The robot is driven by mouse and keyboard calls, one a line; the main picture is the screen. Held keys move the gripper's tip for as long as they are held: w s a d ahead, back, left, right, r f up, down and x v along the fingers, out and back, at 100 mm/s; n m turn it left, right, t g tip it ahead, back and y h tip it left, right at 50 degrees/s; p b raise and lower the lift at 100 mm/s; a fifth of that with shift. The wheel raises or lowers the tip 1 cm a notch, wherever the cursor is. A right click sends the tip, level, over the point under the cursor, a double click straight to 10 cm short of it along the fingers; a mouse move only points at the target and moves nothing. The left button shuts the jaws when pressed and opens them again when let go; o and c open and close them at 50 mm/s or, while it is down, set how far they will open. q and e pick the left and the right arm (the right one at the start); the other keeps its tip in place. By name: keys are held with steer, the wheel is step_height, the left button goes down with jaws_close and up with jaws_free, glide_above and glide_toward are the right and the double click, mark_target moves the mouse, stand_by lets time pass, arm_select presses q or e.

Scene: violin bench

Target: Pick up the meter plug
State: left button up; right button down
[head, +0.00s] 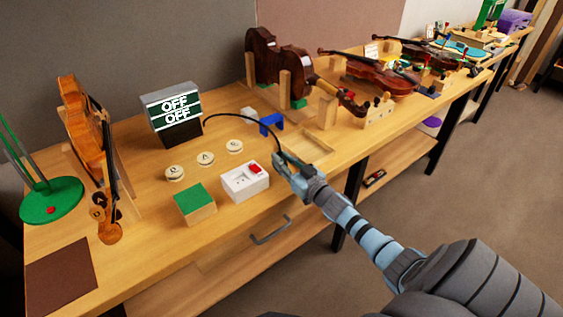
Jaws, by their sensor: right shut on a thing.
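The meter (172,114) stands on the bench at left of centre, its two-line display reading OFF and OFF. A black cable (241,116) arcs from it to the right and down to my right gripper (281,163). My right gripper is shut on the meter plug at the cable's end, and its fingers hide most of the plug. It is to the right of a white socket box (245,182) with a red switch, apart from it. My left gripper is not in view.
A green-topped block (195,204) and several round labelled discs (206,158) lie left of the socket box. A blue bracket (271,123) and a shallow wooden tray (312,148) are behind the gripper. Violins stand at left and at the back right. A drawer handle (270,231) juts from the bench front.

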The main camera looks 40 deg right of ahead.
mark_target(284, 157)
step_height(284, 157, up, 9)
steer(key=p, duration=0.5)
steer(key=shift+f, duration=0.1)
step_height(284, 157, up, 11)
steer(key=p, duration=1)
steer(key=shift+r+p, duration=0.2)
steer(key=shift+p, duration=0.1)
steer(key=shift+f, duration=0.1)
